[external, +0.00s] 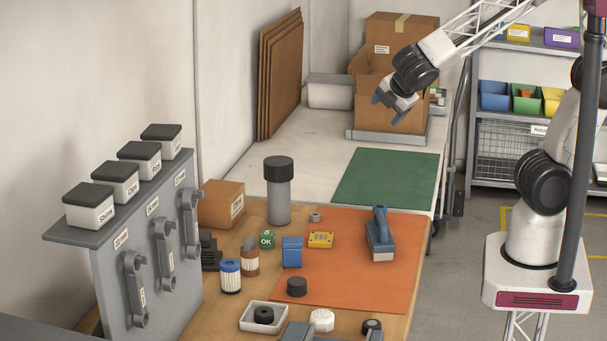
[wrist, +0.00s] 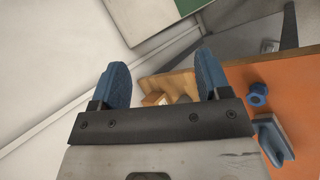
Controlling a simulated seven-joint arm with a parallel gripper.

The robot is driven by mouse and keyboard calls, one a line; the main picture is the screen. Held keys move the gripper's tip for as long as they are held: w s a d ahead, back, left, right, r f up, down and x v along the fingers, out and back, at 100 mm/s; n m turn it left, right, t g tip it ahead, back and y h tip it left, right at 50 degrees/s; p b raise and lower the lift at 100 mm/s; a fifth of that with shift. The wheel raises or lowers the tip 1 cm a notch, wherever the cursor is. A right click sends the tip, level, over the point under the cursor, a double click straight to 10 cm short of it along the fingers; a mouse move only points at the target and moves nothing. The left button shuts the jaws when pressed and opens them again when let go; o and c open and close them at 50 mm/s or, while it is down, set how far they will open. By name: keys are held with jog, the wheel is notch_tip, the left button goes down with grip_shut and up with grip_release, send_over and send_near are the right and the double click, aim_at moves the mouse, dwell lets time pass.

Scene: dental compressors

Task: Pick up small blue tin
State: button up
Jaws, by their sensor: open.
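The small blue tin (external: 292,252) stands upright at the left edge of the orange mat in the external view. My gripper (external: 388,108) is open and empty, high up and far behind the tin, in front of the open cardboard box. In the wrist view its two blue fingers (wrist: 163,82) are wide apart with nothing held between them. I cannot make out the tin in the wrist view; a blue ring-like piece (wrist: 258,95) there is not clearly it.
A green OK block (external: 267,239), a brown-topped jar (external: 250,257) and a yellow box (external: 321,240) stand close around the tin. A tall grey cylinder (external: 279,192) rises behind it. A blue-handled brush (external: 380,238) lies to the right. The green mat (external: 386,177) is clear.

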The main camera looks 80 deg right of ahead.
jog(key=w+a+f+n+t, duration=0.3)
jog(key=w+a+n, duration=0.4)
jog(key=a, duration=0.2)
jog(key=n+t+y, duration=0.5)
jog(key=n+y, duration=0.4)
jog(key=n, duration=1)
send_near(294, 240)
jog(key=x, duration=0.2)
jog(key=shift+w+a, duration=0.2)
jog(key=shift+w, duration=0.15)
jog(key=shift+f, duration=0.1)
jog(key=shift+x, duration=1.25)
jog(key=shift+w, duration=0.15)
jog(key=shift+x, duration=2.5)
